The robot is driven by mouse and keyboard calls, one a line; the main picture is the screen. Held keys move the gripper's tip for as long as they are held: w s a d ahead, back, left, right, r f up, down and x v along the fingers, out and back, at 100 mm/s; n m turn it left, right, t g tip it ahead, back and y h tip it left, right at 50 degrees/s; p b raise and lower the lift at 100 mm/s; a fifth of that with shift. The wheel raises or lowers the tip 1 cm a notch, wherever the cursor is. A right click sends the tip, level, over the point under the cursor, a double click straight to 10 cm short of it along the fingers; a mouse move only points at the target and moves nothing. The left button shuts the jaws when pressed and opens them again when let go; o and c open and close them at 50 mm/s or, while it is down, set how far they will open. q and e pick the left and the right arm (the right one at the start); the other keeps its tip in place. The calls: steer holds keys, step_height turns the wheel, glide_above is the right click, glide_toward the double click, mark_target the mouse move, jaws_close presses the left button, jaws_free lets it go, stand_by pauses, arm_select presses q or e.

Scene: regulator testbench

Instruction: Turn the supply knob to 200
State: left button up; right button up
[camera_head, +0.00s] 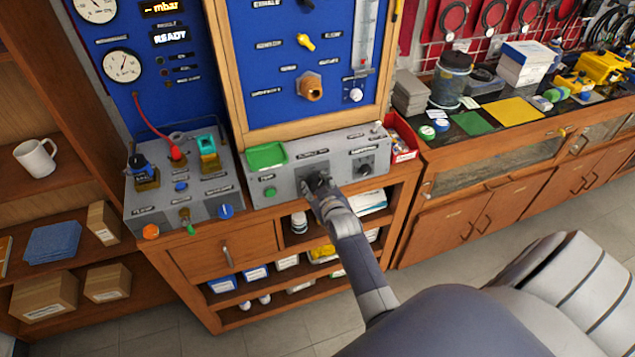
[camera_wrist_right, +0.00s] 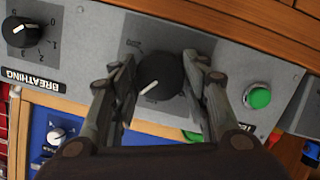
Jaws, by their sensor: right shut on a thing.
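The supply knob (camera_wrist_right: 160,75) is a round black knob with a white pointer line, on the front of a grey panel (camera_head: 290,185). In the right wrist view, which shows the panel upside down, the line points to the lower left. The marks around the knob are too blurred to read. My right gripper (camera_head: 317,184) is at the panel, with one finger on each side of the knob, shut on it. In the head view the gripper hides most of the knob. My left gripper is not in view.
A breathing knob (camera_wrist_right: 24,33) and a green button (camera_wrist_right: 257,97) flank the supply knob. A green tray (camera_head: 266,156) lies on top of the panel's left end. A grey box with fittings (camera_head: 200,190) stands left of it. A red bin (camera_head: 401,139) is at the right.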

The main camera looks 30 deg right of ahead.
steer(key=shift+m+y+p, duration=0.4)
steer(key=shift+m, duration=0.8)
steer(key=shift+d+m, duration=0.1)
steer(key=shift+m, duration=0.6)
steer(key=m+y, duration=0.1)
steer(key=m, duration=0.2)
steer(key=shift+f, duration=0.1)
steer(key=m+t+y+b, duration=0.1)
steer(key=m+b, duration=0.1)
steer(key=m, duration=0.2)
steer(key=shift+f, duration=0.1)
steer(key=shift+s+d+m+t+y+b, duration=0.1)
steer(key=shift+m+t+y+b, duration=0.2)
steer(key=shift+m+b, duration=1.2)
steer(key=shift+m+p, duration=0.3)
steer(key=shift+m, duration=0.1)
steer(key=o, duration=1.1)
